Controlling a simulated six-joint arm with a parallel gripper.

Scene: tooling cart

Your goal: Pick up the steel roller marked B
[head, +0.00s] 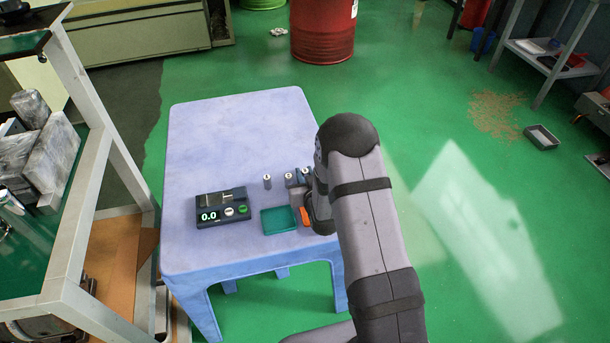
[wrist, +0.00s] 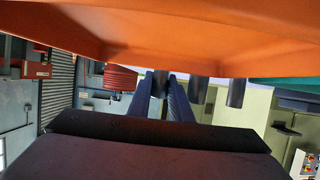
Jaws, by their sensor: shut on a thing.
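Three small grey steel rollers stand upright in a row on the blue table: a left one (head: 267,182), a middle one (head: 289,180) and a right one (head: 305,172). Their top marks are too small to read. My gripper (head: 302,176) is at the right roller, partly hidden by my arm. In the wrist view, the dark blue fingers of my gripper (wrist: 164,88) are shut on this roller (wrist: 160,83). The middle roller (wrist: 198,90) and the left roller (wrist: 236,93) stand free beside it.
A scale (head: 223,207) reading 0.0 and a teal tray (head: 264,223) are on the table (head: 230,130). An orange tray (head: 306,217) lies close by, mostly hidden by my arm; it fills the top of the wrist view. The table's far part is clear.

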